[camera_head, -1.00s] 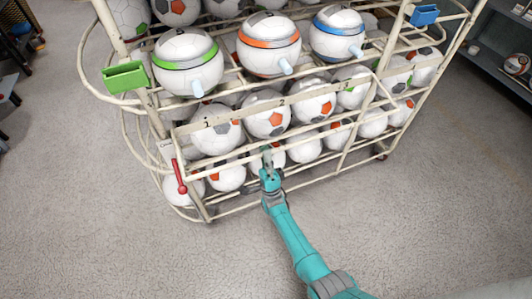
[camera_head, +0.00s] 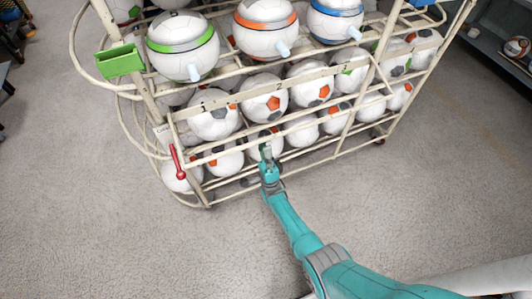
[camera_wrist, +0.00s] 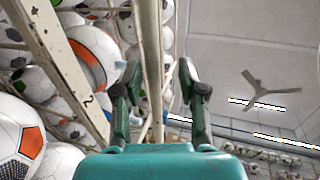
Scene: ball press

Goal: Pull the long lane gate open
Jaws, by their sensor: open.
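The long lane gate (camera_head: 222,98) is a cream bar frame across the front of the ball rack, with a strip marked 1 and 2. A red handle (camera_head: 177,162) hangs at its left end. My gripper (camera_head: 266,152) is at the gate's lower rail, near the middle of its length. In the wrist view, the open fingers (camera_wrist: 158,98) stand on either side of a cream rail (camera_wrist: 152,60). I cannot tell whether either finger touches it. The gate looks close against the rack front.
White balls (camera_head: 263,105) with orange, grey and green patches fill the rack behind the gate. Round vessels with green, orange and blue bands (camera_head: 265,28) sit above. A green box (camera_head: 120,60) juts out at the left. The floor (camera_head: 110,250) in front is clear.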

